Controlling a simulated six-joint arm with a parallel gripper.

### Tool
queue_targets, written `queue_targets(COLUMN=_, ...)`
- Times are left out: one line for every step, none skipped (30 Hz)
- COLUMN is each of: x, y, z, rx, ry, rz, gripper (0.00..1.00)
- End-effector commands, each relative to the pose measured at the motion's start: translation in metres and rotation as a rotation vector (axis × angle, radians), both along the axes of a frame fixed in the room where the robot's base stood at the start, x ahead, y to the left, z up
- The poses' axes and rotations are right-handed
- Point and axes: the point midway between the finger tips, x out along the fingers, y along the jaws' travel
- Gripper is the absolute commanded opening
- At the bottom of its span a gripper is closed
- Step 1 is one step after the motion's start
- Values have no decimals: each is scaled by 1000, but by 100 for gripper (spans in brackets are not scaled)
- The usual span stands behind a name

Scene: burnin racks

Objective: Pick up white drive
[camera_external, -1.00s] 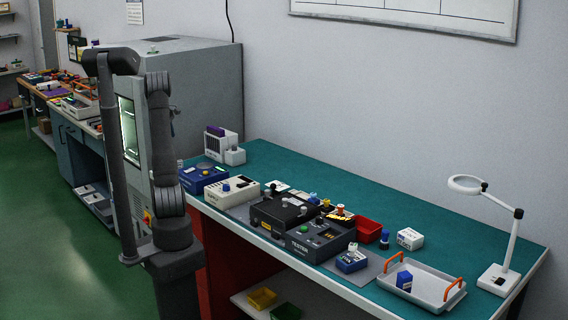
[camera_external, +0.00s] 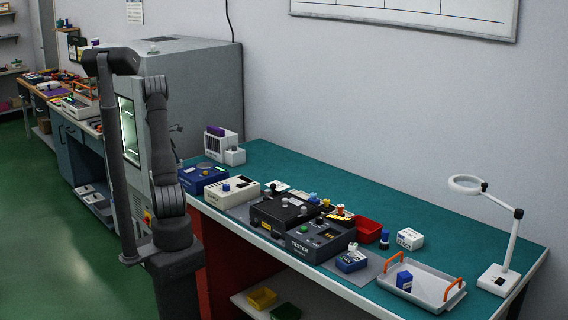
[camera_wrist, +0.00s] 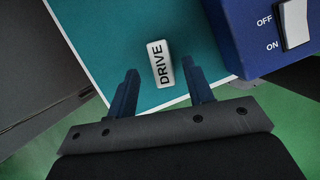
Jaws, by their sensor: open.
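The white drive (camera_wrist: 163,52), a small block with "DRIVE" printed on its face, lies near the edge of the teal bench in the wrist view. My gripper (camera_wrist: 159,72) is open, with one dark blue finger on each side of the drive's near end. The fingertips look apart from the drive; I cannot tell their height above the bench. In the external view my arm stands at the bench's left end, with a small part of the gripper (camera_external: 175,128) showing behind it. The drive cannot be made out there.
A blue box with an ON/OFF switch (camera_wrist: 268,30) is close on the right of the drive. In the external view the teal bench (camera_external: 300,168) bears a black tester (camera_external: 300,215), a red bin (camera_external: 368,229), a grey tray (camera_external: 440,291) and a lamp (camera_external: 510,240). The bench's back strip is clear.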

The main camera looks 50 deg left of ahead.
Motion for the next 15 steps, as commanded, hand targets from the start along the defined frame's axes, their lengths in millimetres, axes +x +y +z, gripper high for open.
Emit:
queue_targets(x=2, y=-1, z=-6, rx=0, ry=0, rz=0, gripper=47)
queue_targets(x=3, y=-1, z=-8, rx=0, ry=0, rz=-1, gripper=47)
queue_targets(x=4, y=-1, z=-10, rx=0, ry=0, rz=-1, gripper=47)
queue_targets(x=5, y=-1, z=-12, rx=0, ry=0, rz=-1, gripper=47)
queue_targets(x=5, y=-1, z=-13, rx=0, ry=0, rz=-1, gripper=47)
queue_targets(x=5, y=-1, z=-14, rx=0, ry=0, rz=-1, gripper=47)
queue_targets(x=6, y=-1, z=-15, rx=0, ry=0, rz=-1, gripper=47)
queue_targets(x=6, y=-2, z=-17, rx=0, ry=0, rz=-1, gripper=47)
queue_targets(x=7, y=-2, z=-20, rx=0, ry=0, rz=-1, gripper=47)
queue_targets(x=7, y=-2, z=-24, rx=0, ry=0, rz=-1, gripper=47)
queue_targets(x=8, y=-3, z=-27, rx=-1, ry=0, rz=-1, gripper=47)
queue_targets(x=10, y=-4, z=-33, rx=-1, ry=0, rz=-1, gripper=47)
queue_targets(x=10, y=-5, z=-38, rx=-1, ry=0, rz=0, gripper=47)
queue_targets(x=11, y=-5, z=-43, rx=-2, ry=0, rz=-1, gripper=47)
queue_targets(x=13, y=-6, z=-49, rx=-2, ry=2, rz=-1, gripper=47)
